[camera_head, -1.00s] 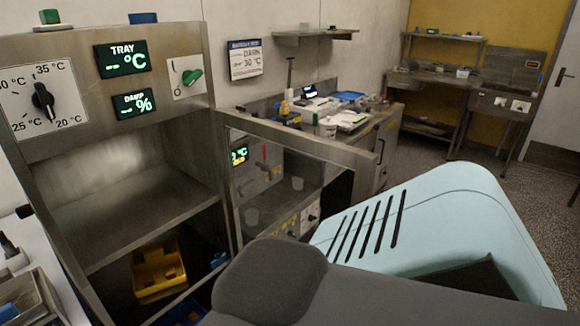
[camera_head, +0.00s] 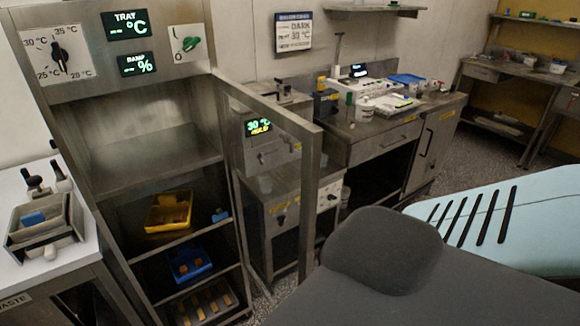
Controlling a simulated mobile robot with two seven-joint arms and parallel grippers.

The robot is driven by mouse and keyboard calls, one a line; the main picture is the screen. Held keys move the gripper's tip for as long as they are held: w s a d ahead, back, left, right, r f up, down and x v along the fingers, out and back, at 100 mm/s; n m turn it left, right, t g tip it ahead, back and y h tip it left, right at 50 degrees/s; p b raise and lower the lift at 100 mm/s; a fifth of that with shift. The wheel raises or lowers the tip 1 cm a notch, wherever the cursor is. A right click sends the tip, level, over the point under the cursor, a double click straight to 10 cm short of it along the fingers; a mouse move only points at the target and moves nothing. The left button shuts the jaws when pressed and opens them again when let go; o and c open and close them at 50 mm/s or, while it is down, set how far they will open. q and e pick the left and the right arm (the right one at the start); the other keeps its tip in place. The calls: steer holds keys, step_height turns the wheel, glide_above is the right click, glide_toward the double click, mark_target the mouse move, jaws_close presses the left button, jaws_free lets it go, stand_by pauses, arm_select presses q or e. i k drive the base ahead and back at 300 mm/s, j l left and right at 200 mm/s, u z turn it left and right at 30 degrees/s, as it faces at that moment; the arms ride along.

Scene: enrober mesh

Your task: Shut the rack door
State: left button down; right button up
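The metal rack (camera_head: 150,110) stands at the left with its front open. Its shelves hold a yellow tray (camera_head: 170,212) and a blue tray (camera_head: 188,263), with another tray holding brown pieces (camera_head: 205,300) below. The rack door (camera_head: 313,180) is a metal frame with a see-through pane. It stands open, swung out from the rack's right side toward me. Its lower free end is partly hidden by my grey body part. Neither gripper shows in the head view, and nothing of mine is seen touching the door.
A white-topped table (camera_head: 75,262) with bottles and a small bin stands left of the rack. Behind the door are a machine with a green display (camera_head: 258,127) and a metal workbench (camera_head: 385,135). Speckled floor shows to the right of the door.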

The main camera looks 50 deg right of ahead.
mark_target(310, 136)
steer(key=k+l, duration=0.1)
steer(key=l, duration=0.2)
steer(key=k+l, duration=0.1)
steer(key=l, duration=0.15)
steer(key=k+l, duration=0.1)
steer(key=l, duration=0.2)
steer(key=i+l, duration=0.1)
steer(key=l, duration=0.35)
steer(key=i+l, duration=0.1)
steer(key=l, duration=0.8)
steer(key=i+u, duration=0.05)
